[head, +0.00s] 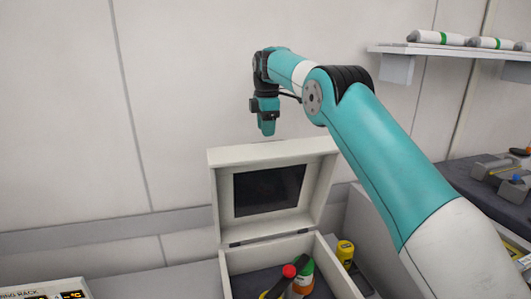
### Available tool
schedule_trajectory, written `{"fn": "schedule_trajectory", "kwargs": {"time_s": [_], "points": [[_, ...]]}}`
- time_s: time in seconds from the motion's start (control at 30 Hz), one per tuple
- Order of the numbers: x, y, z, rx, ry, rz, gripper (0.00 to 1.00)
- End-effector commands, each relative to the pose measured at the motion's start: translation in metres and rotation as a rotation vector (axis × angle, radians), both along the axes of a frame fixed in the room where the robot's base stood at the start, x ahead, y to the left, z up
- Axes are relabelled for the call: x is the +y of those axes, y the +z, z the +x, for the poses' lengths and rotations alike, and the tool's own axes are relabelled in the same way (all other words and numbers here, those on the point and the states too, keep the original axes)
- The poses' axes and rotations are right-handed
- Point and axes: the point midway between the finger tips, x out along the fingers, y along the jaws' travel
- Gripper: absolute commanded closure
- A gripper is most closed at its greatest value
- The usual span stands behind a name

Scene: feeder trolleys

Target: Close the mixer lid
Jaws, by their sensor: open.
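The mixer is a cream box (229,268) at the bottom middle, cut off by the lower edge of the head view. Its lid (220,190), with a dark inset panel, stands raised on the hinge at the back of the box. Inside the box are a bottle with a red cap (289,271) and one with an orange and green top (304,267). My gripper (267,132) points down just above the lid's top edge in the picture, open and empty. Whether it is in front of or behind the lid is hard to tell.
A yellow container (345,250) stands right of the mixer. A shelf (415,49) with white bottles is at the upper right. A dark surface with grey fixtures (497,167) is at the right. A labelled rack (45,290) is at lower left. A pale wall stands behind.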

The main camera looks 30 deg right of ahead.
Motion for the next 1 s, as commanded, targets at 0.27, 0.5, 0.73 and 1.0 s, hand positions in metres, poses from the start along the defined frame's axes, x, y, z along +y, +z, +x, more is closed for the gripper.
{"fn": "schedule_trajectory", "kwargs": {"time_s": [0.27,0.5,0.73,1.0], "points": [[-0.001,-0.036,0.002,0.001,-0.001,0.001,0.58],[0.0,-0.043,0.003,-0.001,0.0,0.001,0.58],[0.0,-0.043,0.003,0.0,0.0,0.001,0.78],[0.0,-0.043,0.002,-0.001,0.0,0.001,1.0]]}}
